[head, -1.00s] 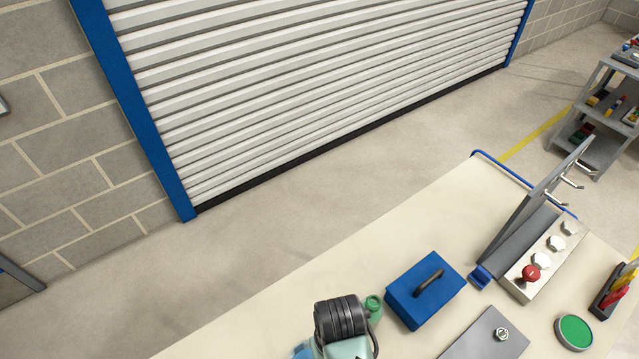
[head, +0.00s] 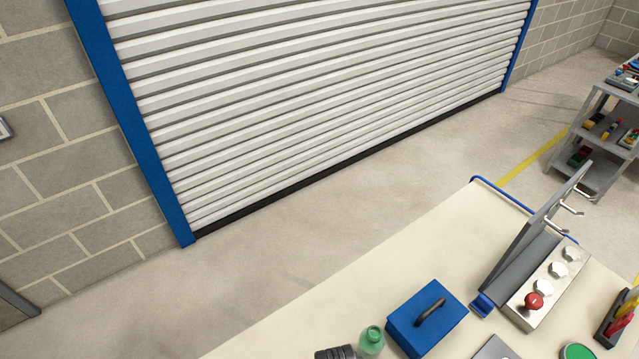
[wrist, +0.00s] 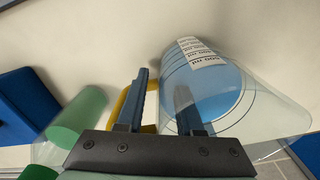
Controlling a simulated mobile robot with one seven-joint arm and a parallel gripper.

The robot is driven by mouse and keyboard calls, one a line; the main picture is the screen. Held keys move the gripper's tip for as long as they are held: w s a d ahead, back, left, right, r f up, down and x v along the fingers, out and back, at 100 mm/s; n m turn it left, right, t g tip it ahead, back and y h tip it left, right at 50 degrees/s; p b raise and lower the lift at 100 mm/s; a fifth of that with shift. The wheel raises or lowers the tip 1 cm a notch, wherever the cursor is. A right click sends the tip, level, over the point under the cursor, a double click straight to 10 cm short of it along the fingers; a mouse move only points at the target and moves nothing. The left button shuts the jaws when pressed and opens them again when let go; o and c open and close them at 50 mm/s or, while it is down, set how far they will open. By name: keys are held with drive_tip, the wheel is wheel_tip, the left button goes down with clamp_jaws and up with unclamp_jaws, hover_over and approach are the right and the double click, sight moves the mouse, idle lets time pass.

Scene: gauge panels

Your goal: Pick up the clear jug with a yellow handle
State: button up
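The clear jug (wrist: 235,95) lies across the right half of the wrist view, with a white "500 ml" label and blue inside. Its yellow handle (wrist: 122,104) is on its left side. My gripper (wrist: 163,79) is open, with a gap between its two dark fingers. The left finger overlaps the yellow handle, which shows on both sides of it. The right finger overlaps the jug's wall. I cannot tell whether either finger touches the jug. Neither the jug nor the fingers show in the head view.
A green bottle (head: 371,341) and a blue box with a black handle (head: 427,320) stand near my arm on the cream table (head: 360,270). A button box (head: 545,285) and an upright grey panel (head: 535,225) are farther right. The table's left part is bare.

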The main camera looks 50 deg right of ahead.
drive_tip(key=c, duration=0.5)
clamp_jaws()
drive_tip(key=shift+r, duration=0.1)
idle(0.6)
